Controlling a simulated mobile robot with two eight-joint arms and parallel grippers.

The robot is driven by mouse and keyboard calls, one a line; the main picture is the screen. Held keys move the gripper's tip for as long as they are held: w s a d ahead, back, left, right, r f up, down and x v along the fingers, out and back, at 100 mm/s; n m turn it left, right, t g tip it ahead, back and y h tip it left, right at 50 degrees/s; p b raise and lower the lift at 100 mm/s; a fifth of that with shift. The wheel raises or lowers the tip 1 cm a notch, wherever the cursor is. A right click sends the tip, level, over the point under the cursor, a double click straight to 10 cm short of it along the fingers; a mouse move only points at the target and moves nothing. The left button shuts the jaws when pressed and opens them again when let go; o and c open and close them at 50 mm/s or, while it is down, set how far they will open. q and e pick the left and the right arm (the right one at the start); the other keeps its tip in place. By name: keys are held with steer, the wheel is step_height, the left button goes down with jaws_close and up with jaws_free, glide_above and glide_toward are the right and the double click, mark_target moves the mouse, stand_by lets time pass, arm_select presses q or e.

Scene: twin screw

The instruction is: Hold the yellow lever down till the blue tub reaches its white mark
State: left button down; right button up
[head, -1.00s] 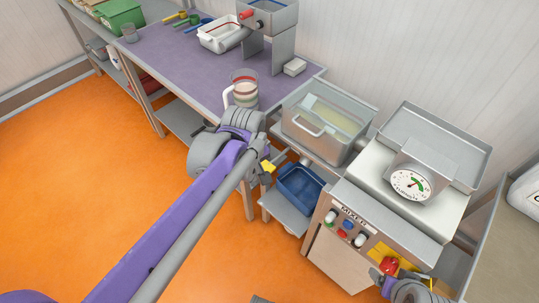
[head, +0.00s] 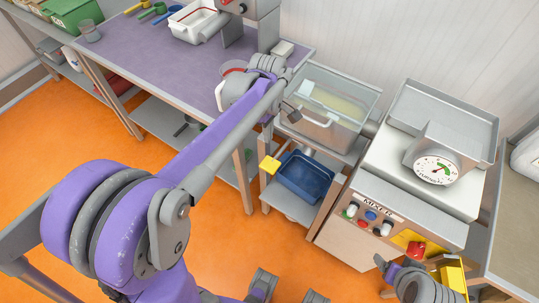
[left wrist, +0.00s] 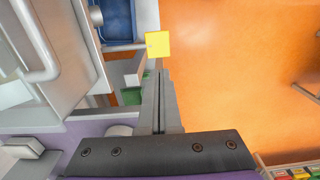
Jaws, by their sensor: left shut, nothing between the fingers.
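The yellow lever (head: 269,164) sticks out at the left of the blue tub (head: 305,177), below the clear tank (head: 325,112). The tub stands on a low shelf; I cannot make out its white mark or its level. My left gripper (head: 291,113) is shut and empty, in front of the tank and above the lever in the head view. In the left wrist view the lever's yellow pad (left wrist: 158,45) is just beyond the shut fingers (left wrist: 160,75), and a corner of the tub (left wrist: 118,18) shows. My right gripper (head: 383,264) is by the mixer's front, its jaws unclear.
The mixer (head: 390,190) with knobs, a red button and a dial scale (head: 437,168) stands to the right. A purple-topped table (head: 150,70) with a white tray (head: 195,20) is behind my left arm. Orange floor is open in front.

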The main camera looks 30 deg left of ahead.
mark_target(266, 171)
arm_select(q)
steer(key=shift+w+d, duration=0.1)
stand_by(0.3)
step_height(266, 171, down, 14)
steer(key=shift+f+b, duration=0.1)
steer(key=shift+b, duration=0.5)
steer(key=f+t+b, duration=0.1)
steer(key=f+b, duration=0.1)
steer(key=f+t+b, duration=0.1)
steer(key=f+b, duration=0.1)
steer(key=s+f+t+b, duration=0.1)
steer(key=f+t+b, duration=0.1)
steer(key=shift+f, duration=0.25)
steer(key=shift+w+f+b, duration=0.15)
steer(key=shift+f+b, duration=0.05)
steer(key=shift+b, duration=0.2)
stand_by(5.1)
